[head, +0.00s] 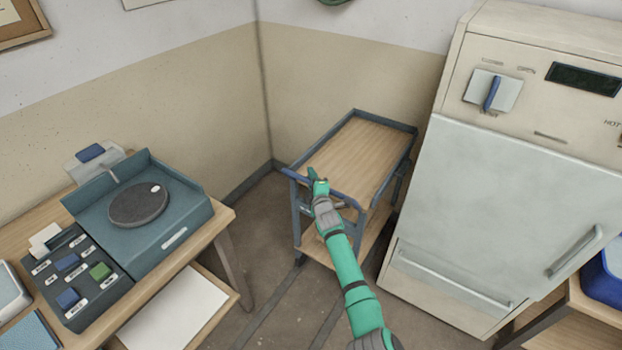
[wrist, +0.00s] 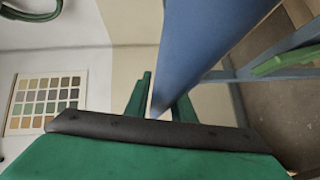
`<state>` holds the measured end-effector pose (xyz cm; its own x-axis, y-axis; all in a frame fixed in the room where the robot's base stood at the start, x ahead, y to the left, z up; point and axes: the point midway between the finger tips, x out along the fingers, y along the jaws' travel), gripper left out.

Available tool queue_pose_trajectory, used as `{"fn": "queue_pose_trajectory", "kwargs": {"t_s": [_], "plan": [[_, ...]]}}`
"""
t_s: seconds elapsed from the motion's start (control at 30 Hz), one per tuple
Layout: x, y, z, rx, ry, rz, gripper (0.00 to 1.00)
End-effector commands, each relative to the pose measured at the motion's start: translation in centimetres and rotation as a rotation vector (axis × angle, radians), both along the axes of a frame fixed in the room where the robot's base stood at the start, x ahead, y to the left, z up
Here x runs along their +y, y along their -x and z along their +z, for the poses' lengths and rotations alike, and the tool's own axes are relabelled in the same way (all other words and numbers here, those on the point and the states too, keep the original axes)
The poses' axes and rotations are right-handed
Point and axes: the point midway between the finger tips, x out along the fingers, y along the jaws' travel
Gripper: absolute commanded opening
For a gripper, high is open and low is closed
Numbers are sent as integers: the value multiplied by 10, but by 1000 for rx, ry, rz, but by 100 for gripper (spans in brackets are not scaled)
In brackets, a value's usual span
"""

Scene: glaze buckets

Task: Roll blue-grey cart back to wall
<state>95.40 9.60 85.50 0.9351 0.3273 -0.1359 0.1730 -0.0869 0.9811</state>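The blue-grey cart (head: 298,228) stands in the back corner, between the work table and the large cream machine. It has a wooden top and a lower wooden shelf. Its far end is close to the back wall (head: 345,72); I cannot tell whether it touches. My gripper (head: 318,181) is at the cart's near-left handle. In the wrist view the blue handle bar (wrist: 205,45) runs between the green fingers of my gripper (wrist: 161,105), which appear closed on its sides. The finger contact is partly hidden by the dark edge of the gripper body.
The cream machine (head: 500,190) stands close on the cart's right. The wooden table (head: 222,222) on the left carries a turntable unit (head: 180,228) and a button panel (head: 80,285). Dark floor lines (head: 268,308) run towards the cart. The floor between table and cart is clear.

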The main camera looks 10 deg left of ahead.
Motion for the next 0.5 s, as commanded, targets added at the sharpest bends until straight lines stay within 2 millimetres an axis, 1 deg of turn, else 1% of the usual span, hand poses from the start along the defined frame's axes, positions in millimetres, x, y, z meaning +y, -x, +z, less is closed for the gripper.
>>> {"fn": "queue_pose_trajectory", "kwargs": {"t_s": [0.37,0.5], "plan": [[-1,1,-1,1,0,-2,36],[-5,7,0,2,0,-3,36]]}}
